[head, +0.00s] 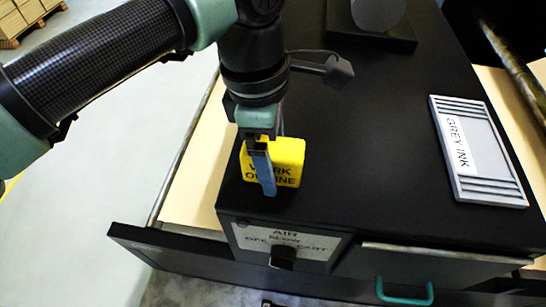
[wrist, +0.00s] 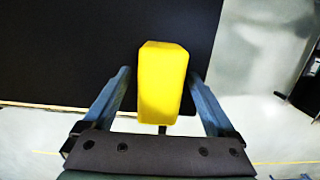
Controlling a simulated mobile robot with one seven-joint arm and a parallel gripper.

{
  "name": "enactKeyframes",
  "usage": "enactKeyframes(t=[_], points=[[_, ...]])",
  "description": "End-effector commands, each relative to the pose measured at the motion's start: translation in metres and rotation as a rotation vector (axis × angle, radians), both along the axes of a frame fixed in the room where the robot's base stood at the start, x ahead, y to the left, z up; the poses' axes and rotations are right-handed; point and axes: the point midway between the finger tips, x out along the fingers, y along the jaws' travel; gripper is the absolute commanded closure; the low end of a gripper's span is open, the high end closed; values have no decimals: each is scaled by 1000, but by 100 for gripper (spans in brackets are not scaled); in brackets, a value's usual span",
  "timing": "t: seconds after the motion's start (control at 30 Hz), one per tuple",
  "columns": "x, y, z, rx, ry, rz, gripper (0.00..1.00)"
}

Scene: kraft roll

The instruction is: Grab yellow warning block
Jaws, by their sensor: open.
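The yellow warning block (head: 289,152) stands on the black machine top near its front left corner, with dark lettering on its front that is partly hidden by my gripper. My gripper (head: 264,180) is over the block, and one blue finger hangs in front of its lettered face. In the wrist view the yellow block (wrist: 163,85) is between the two blue fingers of my gripper (wrist: 161,90). The fingers are apart, with a gap visible on each side of the block.
A grey ink tray (head: 500,172) labelled "GREY INK" lies on the black top (head: 375,130) at the right. A labelled panel with a black knob (head: 283,257) is on the front below the block. A teal handle (head: 404,294) is lower right. The top between block and tray is clear.

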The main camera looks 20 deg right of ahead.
Motion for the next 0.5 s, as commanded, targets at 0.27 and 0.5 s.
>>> enactKeyframes(t=[0.27,0.5], points=[[0,0,0,0,0,0,9],[0,0,0,0,0,0,50]])
